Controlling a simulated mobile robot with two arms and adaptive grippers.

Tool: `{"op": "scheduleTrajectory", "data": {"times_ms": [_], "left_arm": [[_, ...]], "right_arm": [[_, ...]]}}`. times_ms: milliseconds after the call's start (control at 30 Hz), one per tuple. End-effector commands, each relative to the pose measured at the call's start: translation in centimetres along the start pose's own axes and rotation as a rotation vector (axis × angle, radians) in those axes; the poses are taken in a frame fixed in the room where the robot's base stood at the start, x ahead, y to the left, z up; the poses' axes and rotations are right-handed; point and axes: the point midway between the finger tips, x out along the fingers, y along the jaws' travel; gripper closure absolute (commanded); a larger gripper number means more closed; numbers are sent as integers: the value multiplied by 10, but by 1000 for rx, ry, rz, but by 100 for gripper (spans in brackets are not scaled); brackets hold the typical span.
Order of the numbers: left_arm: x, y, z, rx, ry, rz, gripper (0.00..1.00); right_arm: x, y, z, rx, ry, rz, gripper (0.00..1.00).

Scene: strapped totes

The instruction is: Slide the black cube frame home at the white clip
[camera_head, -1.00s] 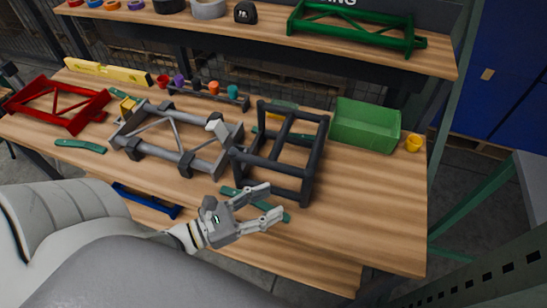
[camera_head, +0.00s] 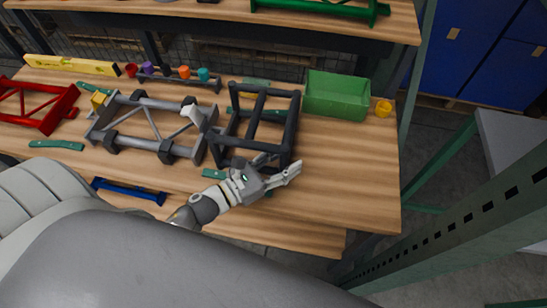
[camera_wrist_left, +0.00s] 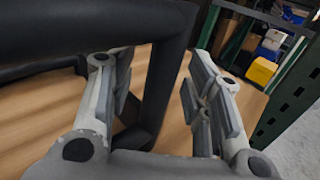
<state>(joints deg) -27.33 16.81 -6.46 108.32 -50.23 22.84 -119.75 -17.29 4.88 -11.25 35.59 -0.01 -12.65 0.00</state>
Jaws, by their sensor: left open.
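The black cube frame (camera_head: 256,117) stands on the workbench, right of a grey tube frame (camera_head: 146,138) and close against its right end. The white clip (camera_head: 193,115) sits on the upper right corner of the grey frame, left of the cube frame. My left gripper (camera_head: 280,166) is open at the cube frame's near right corner. In the left wrist view the open fingers (camera_wrist_left: 157,80) stand either side of a black post (camera_wrist_left: 166,75) of the cube frame, with gaps visible. Whether clip and cube frame touch, I cannot tell. My right gripper is out of view.
A green bin (camera_head: 336,97) and a yellow cup (camera_head: 383,110) stand behind and right of the cube frame. A red frame (camera_head: 45,108) lies at the far left. A teal strip lies by my gripper. The bench's right front is clear.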

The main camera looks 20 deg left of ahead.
Motion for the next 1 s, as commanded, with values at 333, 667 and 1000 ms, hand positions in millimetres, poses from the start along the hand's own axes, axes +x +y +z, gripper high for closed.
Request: {"op": "scheduleTrajectory", "data": {"times_ms": [333,667,1000], "left_arm": [[3,0,0,0,-1,0,54],[3,0,0,0,-1,0,96],[3,0,0,0,-1,0,100]], "right_arm": [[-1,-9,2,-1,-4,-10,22],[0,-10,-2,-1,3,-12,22],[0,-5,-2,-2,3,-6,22]]}}
